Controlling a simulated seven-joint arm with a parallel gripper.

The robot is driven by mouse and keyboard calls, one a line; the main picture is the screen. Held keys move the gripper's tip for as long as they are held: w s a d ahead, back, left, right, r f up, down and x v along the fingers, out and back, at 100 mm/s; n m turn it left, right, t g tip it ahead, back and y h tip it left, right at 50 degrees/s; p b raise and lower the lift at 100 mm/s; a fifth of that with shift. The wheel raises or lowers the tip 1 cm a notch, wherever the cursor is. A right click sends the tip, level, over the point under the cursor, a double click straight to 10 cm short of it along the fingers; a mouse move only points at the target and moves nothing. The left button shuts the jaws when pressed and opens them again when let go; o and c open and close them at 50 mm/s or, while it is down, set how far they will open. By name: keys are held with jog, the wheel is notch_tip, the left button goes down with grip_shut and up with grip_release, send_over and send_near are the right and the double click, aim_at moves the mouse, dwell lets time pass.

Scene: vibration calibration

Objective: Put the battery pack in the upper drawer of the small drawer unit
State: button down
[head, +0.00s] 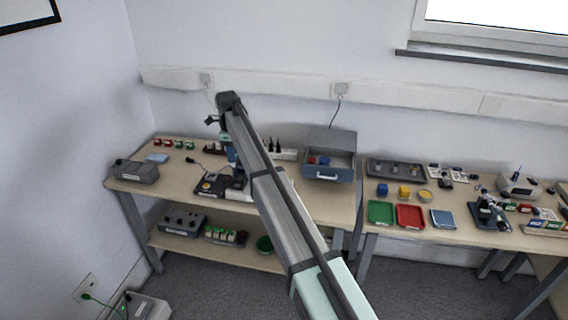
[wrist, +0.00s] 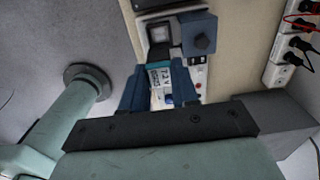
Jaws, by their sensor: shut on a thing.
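My gripper (wrist: 160,84) is shut on the battery pack (wrist: 158,76), a pale block with a "7.2V" label, in the wrist view. The pack sits between the two blue fingers, its lower part hidden by the gripper. In the head view my gripper (head: 232,160) is low over the left bench, and the pack cannot be made out there. The small drawer unit (head: 330,138) is grey and stands on the same bench, right of my gripper. Its upper drawer (head: 327,176) is pulled open, with a red and a blue thing inside.
A power strip (head: 284,154) with black plugs lies between my arm and the drawer unit; it also shows in the wrist view (wrist: 284,66). Instruments (head: 211,186) stand near my gripper. A grey box (head: 135,171) is at the left. The right bench holds coloured trays (head: 410,216).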

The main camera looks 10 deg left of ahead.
jog(key=w+d+r+m, duration=0.1)
jog(key=w+d, duration=0.4)
jog(key=d, duration=0.8)
jog(key=w+d+r+m, duration=0.2)
jog(key=w+d, duration=0.3)
jog(key=d, duration=0.9)
jog(key=w+d+r+m, duration=0.1)
jog(key=w+d, duration=0.4)
jog(key=d, duration=0.8)
jog(key=f+n, duration=0.1)
jog(key=f, duration=0.2)
jog(key=s+f+n, duration=0.1)
jog(key=f, duration=0.2)
jog(key=f+n, duration=0.2)
jog(key=f, duration=0.1)
jog(key=shift+s+d+f, duration=0.1)
jog(key=shift+s+f, duration=0.15)
jog(key=shift+s, duration=0.1)
jog(key=shift+f, duration=0.15)
jog(key=c, duration=0.9)
grip_release()
jog(key=shift+o, duration=0.2)
notch_tip(320, 180, up, 12)
jog(key=shift+r, duration=0.2)
